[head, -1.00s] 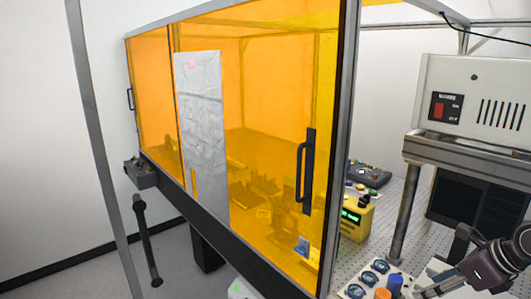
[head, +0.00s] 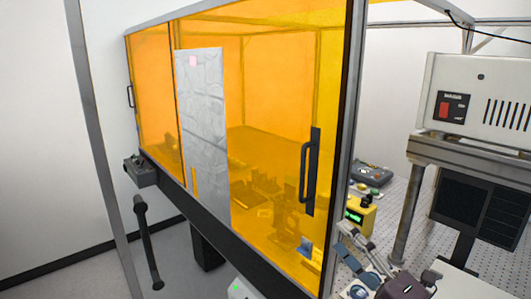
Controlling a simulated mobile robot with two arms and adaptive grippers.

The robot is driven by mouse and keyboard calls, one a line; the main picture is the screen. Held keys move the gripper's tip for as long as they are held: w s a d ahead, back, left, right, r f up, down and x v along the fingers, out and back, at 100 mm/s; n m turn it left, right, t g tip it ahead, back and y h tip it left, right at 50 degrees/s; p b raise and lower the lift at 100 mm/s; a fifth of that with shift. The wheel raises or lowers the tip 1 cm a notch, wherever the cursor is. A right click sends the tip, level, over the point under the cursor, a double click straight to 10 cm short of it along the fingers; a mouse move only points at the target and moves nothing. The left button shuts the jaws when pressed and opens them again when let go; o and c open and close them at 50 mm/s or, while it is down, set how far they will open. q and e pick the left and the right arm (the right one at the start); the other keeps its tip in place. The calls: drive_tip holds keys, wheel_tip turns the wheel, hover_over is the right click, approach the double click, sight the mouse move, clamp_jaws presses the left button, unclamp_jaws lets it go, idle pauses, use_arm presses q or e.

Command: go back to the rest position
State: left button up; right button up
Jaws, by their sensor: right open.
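My right gripper (head: 353,246) is at the lower right of the head view, just right of the amber enclosure's corner post. Its fingers point up and to the left, spread apart, with nothing seen between them. Its dark wrist (head: 402,287) runs off the bottom edge. It hides most of the parts tray below it. My left gripper is not in view.
An amber enclosure (head: 265,100) with a black handle (head: 309,170) fills the middle. A yellow box with a green display (head: 357,216) stands close behind the right gripper. A metal post (head: 405,212) carries a shelf with a white instrument (head: 490,95) at right.

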drive_tip(key=s+d+f+m+g+h, duration=0.25)
drive_tip(key=d+f+m+h, duration=0.25)
drive_tip(key=f+m+h, duration=0.35)
drive_tip(key=s+d+f+m+g+h, duration=0.1)
drive_tip(key=s+d+f+m+h, duration=0.35)
drive_tip(key=f+m, duration=0.55)
drive_tip(key=s+a+f+m+g+y, duration=0.1)
drive_tip(key=s+a+f+m+g, duration=0.3)
drive_tip(key=s+f, duration=0.6)
drive_tip(key=s+a+f+m+g+y, duration=0.25)
drive_tip(key=s+f+g, duration=0.35)
drive_tip(key=s, duration=0.8)
wheel_tip(320, 180, down, 33)
drive_tip(key=s+g+h+b, duration=0.1)
drive_tip(key=s+g+b, duration=0.1)
drive_tip(key=b, duration=0.5)
drive_tip(key=s+d+f+b, duration=0.1)
drive_tip(key=s+f+b, duration=0.1)
drive_tip(key=s+f, duration=0.6)
drive_tip(key=s+d+f+g+b, duration=0.1)
drive_tip(key=s+d+f+b, duration=0.1)
drive_tip(key=s+f, duration=0.6)
wheel_tip(320, 180, down, 4)
drive_tip(key=shift+s+d+r+n, duration=0.1)
drive_tip(key=shift+s+d+n, duration=0.1)
drive_tip(key=shift+s+n, duration=0.1)
